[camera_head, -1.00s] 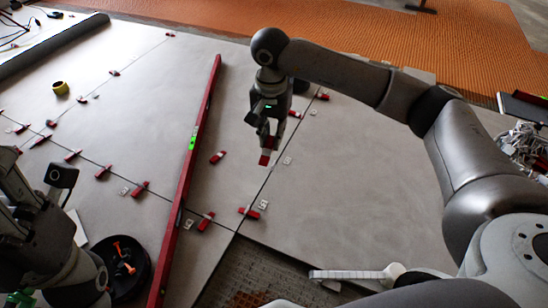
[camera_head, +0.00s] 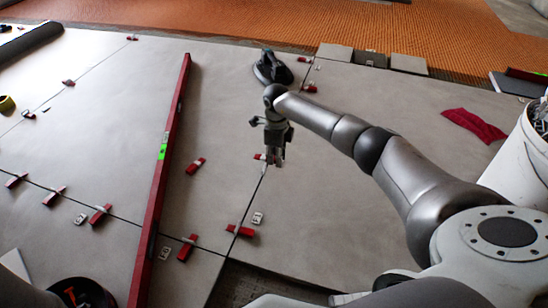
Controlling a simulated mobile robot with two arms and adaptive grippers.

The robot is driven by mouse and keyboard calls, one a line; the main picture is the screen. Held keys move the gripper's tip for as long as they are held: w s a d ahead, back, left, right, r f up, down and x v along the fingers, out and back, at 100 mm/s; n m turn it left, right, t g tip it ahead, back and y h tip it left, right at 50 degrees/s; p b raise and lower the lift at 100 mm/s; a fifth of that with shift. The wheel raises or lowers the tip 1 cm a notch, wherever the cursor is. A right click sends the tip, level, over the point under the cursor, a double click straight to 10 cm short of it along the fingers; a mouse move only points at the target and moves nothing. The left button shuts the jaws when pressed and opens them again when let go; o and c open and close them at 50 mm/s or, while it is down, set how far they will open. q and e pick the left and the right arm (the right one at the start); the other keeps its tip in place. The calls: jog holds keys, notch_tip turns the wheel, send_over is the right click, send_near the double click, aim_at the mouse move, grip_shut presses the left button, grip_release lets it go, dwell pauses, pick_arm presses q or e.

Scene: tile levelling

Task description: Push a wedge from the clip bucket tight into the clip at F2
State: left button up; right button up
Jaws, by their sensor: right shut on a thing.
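My right gripper (camera_head: 273,158) is low over the seam between the grey tiles, shut on a small red wedge (camera_head: 259,156). Only a little of the wedge shows beside the fingers, and the clip under them is hidden. I cannot tell whether the wedge is inside a clip. A white bucket (camera_head: 508,165) at the right edge is cut off by the frame; it may be the clip bucket. My left gripper is not in view.
A long red level (camera_head: 160,185) lies left of the gripper. Red wedges in clips (camera_head: 240,231) (camera_head: 195,166) stand along the seams. A black tool (camera_head: 272,68) lies behind the gripper. A red cloth (camera_head: 474,125) lies right. A black tub (camera_head: 110,298) is front left.

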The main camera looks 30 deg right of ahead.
aim_at(276, 175)
jog(key=shift+f+b, duration=0.45)
jog(key=shift+f, duration=0.15)
notch_tip(276, 175, down, 3)
jog(key=b, duration=0.2)
jog(key=shift+r+b, duration=0.2)
jog(key=shift+b, duration=0.1)
jog(key=s+d+p, duration=0.1)
jog(key=p, duration=0.1)
jog(key=s+d+r+p, duration=0.1)
jog(key=s+d+p, duration=0.1)
jog(key=shift+s, duration=0.15)
notch_tip(276, 175, down, 2)
jog(key=shift+f+b, duration=0.1)
jog(key=shift+b, duration=0.8)
jog(key=shift+f+b, duration=0.6)
jog(key=shift+f, duration=0.25)
jog(key=shift+f, duration=0.15)
jog(key=shift+a, duration=0.1)
jog(key=shift+w+a+b, duration=0.65)
jog(key=shift+w+b, duration=0.15)
jog(key=shift+w, duration=0.05)
jog(key=shift+w+a+b, duration=0.65)
jog(key=shift+w+a, duration=0.1)
jog(key=shift+w, duration=0.1)
